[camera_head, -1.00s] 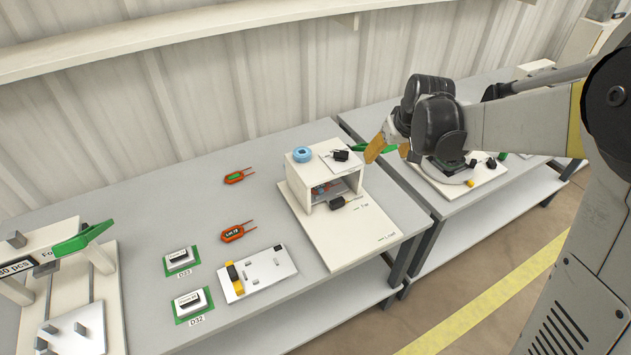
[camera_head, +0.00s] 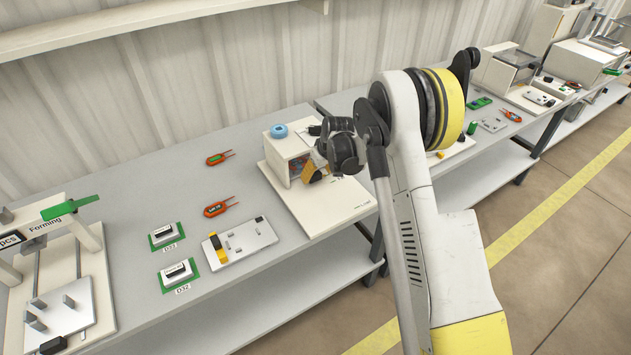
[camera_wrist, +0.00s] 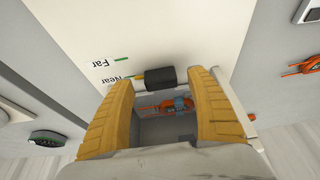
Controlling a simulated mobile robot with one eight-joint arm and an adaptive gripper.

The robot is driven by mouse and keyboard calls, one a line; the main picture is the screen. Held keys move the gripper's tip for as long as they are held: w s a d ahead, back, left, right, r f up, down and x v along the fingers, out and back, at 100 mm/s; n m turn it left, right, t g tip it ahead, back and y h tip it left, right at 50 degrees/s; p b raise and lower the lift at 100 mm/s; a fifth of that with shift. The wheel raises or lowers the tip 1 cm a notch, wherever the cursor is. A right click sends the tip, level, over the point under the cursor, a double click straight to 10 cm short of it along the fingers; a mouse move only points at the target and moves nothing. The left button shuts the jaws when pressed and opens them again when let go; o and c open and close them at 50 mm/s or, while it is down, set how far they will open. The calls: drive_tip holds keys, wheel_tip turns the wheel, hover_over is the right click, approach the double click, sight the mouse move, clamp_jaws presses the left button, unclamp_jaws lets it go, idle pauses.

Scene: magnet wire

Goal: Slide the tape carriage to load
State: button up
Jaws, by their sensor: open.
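A black handle (camera_wrist: 160,78), which I take to be the tape carriage's, sits at the open front of a white box fixture (camera_head: 285,158). In the wrist view it lies beside the "Near" mark (camera_wrist: 115,78) on the white base board (camera_wrist: 180,30). My gripper (camera_wrist: 161,84) is open, its two yellow fingers pointing at the handle, one on each side; I cannot tell whether they touch it. In the head view my gripper (camera_head: 314,174) is at the box's front and my wrist hides the handle. An orange wire part with blue (camera_wrist: 178,104) lies inside the box.
The "Far" mark (camera_wrist: 101,61) is beyond "Near" on the board. A blue tape roll (camera_head: 279,131) sits on the box. To the left are orange parts (camera_head: 217,209), a white fixture plate (camera_head: 240,240) and labelled modules (camera_head: 167,235). The board's front is clear.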

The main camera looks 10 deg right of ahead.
drive_tip(key=shift+b+x, duration=0.3)
drive_tip(key=shift+x, duration=1)
drive_tip(key=c, duration=1.4)
drive_tip(key=shift+c, duration=0.2)
